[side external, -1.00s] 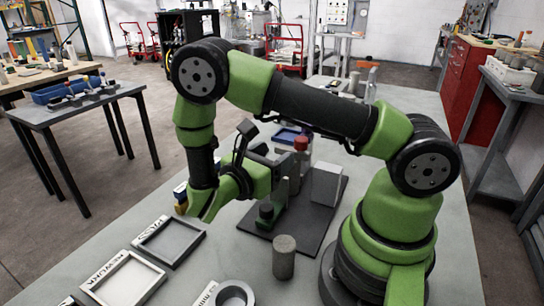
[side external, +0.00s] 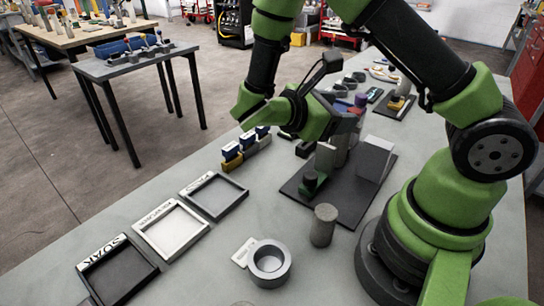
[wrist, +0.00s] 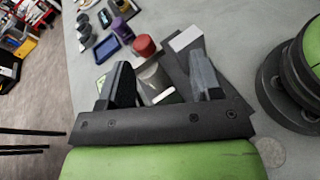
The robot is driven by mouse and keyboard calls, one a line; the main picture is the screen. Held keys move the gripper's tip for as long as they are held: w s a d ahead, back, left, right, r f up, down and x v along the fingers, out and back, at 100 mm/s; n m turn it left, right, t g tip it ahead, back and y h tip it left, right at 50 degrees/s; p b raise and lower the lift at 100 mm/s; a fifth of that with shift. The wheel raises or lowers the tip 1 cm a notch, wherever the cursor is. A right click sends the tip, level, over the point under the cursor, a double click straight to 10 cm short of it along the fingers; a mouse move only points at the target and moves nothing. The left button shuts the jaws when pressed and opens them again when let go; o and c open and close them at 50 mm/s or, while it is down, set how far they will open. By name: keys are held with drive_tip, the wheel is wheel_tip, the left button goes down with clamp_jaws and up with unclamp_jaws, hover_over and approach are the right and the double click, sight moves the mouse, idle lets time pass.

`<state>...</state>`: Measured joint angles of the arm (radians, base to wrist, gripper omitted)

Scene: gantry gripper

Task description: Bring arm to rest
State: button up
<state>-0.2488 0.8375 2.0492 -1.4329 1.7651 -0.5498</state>
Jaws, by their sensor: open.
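My arm, green and black, reaches from its base at the right over the grey workbench (side external: 225,255). My gripper (wrist: 163,72) is open, its two dark fingers well apart in the wrist view. A grey cylinder (wrist: 155,76) and a red-topped piece (wrist: 145,46) show between and beyond the fingers, with nothing visibly gripped. In the side view my gripper (side external: 342,122) hangs above or beside the back of a dark board (side external: 338,209); the exact gap is unclear. Its fingertips are partly hidden there.
A white block (side external: 374,158) and a small green-and-black fixture (side external: 311,184) stand on the board. A grey cylinder (side external: 323,225) and a grey ring (side external: 270,262) stand in front. Labelled frame trays (side external: 171,230) line the left. Yellow-and-blue pieces (side external: 246,149) sit near the bench edge.

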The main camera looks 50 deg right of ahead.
drive_tip(key=s+a+r+m+t+y, duration=0.3)
drive_tip(key=a+r+m+t+y, duration=0.2)
drive_tip(key=r+m+t+y, duration=0.1)
drive_tip(key=s+a+r+m+t+y, duration=0.3)
drive_tip(key=a+r+m+t+y, duration=0.2)
drive_tip(key=r+m+t+y, duration=0.2)
drive_tip(key=r+m+y, duration=0.1)
drive_tip(key=m+y, duration=0.1)
drive_tip(key=shift+s+a+y, duration=0.3)
drive_tip(key=shift+s+y, duration=0.1)
